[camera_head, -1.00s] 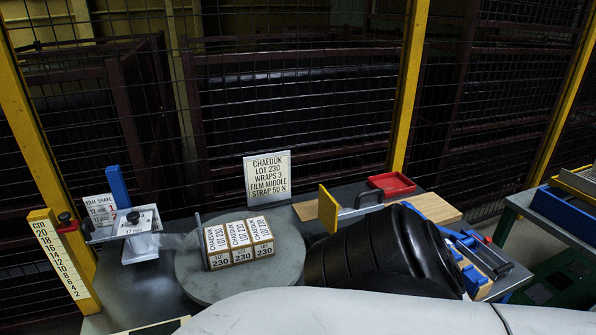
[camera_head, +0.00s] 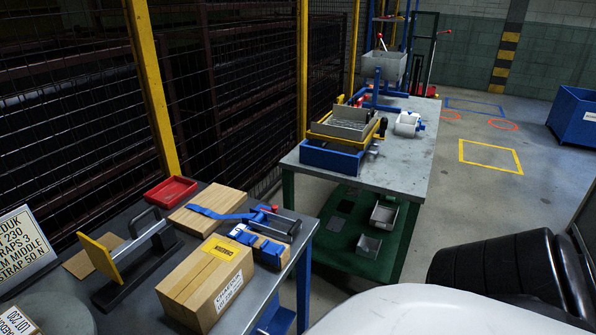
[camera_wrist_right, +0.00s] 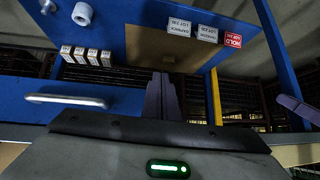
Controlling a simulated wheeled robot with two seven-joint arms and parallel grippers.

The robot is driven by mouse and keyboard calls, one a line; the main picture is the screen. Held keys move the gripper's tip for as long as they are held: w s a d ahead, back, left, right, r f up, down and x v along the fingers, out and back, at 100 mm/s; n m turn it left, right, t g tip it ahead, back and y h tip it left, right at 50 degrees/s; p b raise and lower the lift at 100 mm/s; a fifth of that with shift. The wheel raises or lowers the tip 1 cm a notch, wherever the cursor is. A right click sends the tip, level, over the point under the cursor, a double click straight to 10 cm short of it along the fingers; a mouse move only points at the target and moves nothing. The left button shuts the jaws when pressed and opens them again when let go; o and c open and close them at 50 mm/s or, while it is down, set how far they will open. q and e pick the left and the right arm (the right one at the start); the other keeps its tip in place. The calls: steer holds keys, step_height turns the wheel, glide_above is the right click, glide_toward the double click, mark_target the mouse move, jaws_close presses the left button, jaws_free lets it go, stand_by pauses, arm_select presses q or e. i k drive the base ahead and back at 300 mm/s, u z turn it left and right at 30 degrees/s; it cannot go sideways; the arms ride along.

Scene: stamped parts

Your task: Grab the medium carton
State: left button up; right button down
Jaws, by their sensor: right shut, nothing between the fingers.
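In the head view a tan box (camera_head: 207,288) with a yellow label on top and a white label on its side stands at the bench's front. A flatter tan block (camera_head: 210,207) lies behind it. A small labelled carton (camera_head: 15,322) shows partly at the lower left edge, on the round grey plate (camera_head: 62,312). I cannot tell which is the medium carton. In the right wrist view my right gripper (camera_wrist_right: 161,80) is shut, its dark fingers together and empty. It is apart from any carton. My left gripper is not in view.
A blue strap tool (camera_head: 240,214) and a black-handled device (camera_head: 130,262) with a yellow plate crowd the bench (camera_head: 262,312). A red tray (camera_head: 170,190) sits behind. A second bench (camera_head: 400,165) stands beyond a gap. The right wrist view shows a blue panel (camera_wrist_right: 205,55) with labels.

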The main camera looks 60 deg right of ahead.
mark_target(196, 293)
steer(key=z, duration=1.15)
steer(key=k, duration=0.4)
steer(key=i, duration=0.4)
